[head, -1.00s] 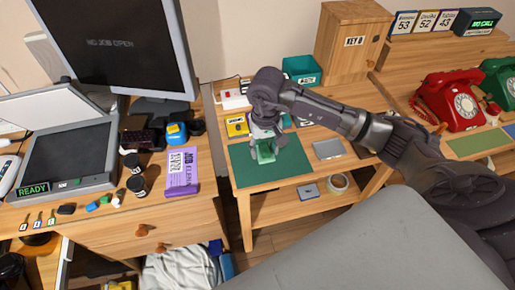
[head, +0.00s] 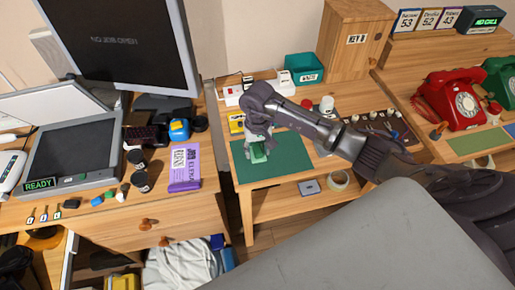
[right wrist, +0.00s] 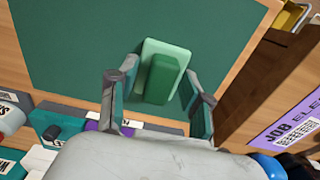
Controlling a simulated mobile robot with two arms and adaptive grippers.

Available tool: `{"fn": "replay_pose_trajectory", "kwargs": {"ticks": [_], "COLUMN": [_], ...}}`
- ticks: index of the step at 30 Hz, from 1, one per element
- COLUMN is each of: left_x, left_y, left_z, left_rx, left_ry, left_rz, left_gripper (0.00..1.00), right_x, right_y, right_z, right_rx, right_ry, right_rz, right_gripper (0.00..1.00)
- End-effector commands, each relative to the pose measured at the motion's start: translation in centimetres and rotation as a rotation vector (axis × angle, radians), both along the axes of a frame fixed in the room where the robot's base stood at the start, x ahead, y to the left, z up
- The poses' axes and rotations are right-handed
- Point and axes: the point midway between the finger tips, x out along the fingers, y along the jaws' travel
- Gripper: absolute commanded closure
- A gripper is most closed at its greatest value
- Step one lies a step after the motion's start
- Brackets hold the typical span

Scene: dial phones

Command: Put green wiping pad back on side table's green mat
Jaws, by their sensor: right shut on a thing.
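The green wiping pad (head: 258,155) has a pale green base and a darker green raised block on top; it also shows in the right wrist view (right wrist: 163,78). The pad is over the left part of the dark green mat (head: 290,165) on the side table (head: 262,190). I cannot tell whether its base touches the mat. My left gripper is not in view.
A yellow item (head: 236,122), a teal bin (head: 304,69) and a wooden cabinet (head: 352,45) stand behind the mat. The desk with a purple box (head: 184,167) is at left. A red dial phone (head: 452,98) is at right. The mat's right part is clear.

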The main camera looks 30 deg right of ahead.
Motion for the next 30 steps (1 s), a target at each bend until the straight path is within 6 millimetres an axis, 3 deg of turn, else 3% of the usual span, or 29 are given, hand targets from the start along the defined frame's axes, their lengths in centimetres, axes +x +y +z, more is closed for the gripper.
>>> {"fn": "replay_pose_trajectory", "kwargs": {"ticks": [1, 2, 6, 19, 30], "left_x": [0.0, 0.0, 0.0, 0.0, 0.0], "left_y": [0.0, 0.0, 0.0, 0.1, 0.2], "left_z": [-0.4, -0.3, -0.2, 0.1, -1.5], "left_rx": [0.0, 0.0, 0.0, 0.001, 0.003], "left_ry": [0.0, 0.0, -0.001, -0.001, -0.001], "left_rz": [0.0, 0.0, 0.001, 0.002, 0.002], "left_gripper": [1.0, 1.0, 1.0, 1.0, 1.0], "right_x": [0.0, 0.0, 0.0, 0.1, 0.1], "right_y": [0.0, 0.0, 0.0, 0.0, 0.0], "right_z": [-0.3, -0.3, -0.1, 0.6, 8.0], "right_rx": [0.0, 0.0, 0.0, 0.0, -0.001], "right_ry": [-0.001, -0.001, 0.0, -0.003, -0.006], "right_rz": [0.0, 0.0, 0.0, 0.0, 0.002], "right_gripper": [0.89, 0.49, 0.26, 0.26, 0.26]}}
